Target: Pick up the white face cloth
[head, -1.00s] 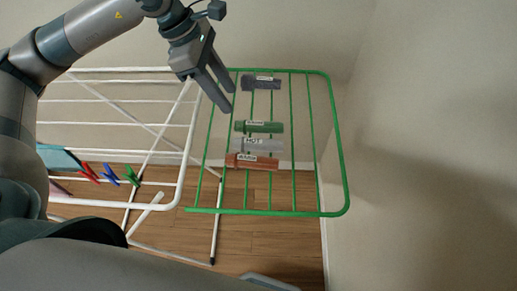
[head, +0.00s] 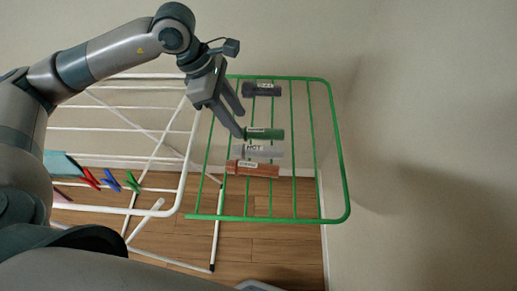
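A pale grey-white rolled cloth (head: 268,152) with a label lies across the bars of the green rack (head: 333,215). It sits between a green roll (head: 270,133) and an orange-brown roll (head: 265,170). My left gripper (head: 241,125) is open and empty, its fingers apart and pointing down to the right. Its lower fingertip is at the left end of the green roll in the picture, just above the white roll; I cannot tell whether it touches. My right gripper is not in view.
A dark grey roll (head: 262,90) lies farther back on the green rack. A white drying rack (head: 150,212) stands to the left, with red, blue and green clothespins (head: 111,181) and a teal cloth (head: 62,163). A wall is close on the right.

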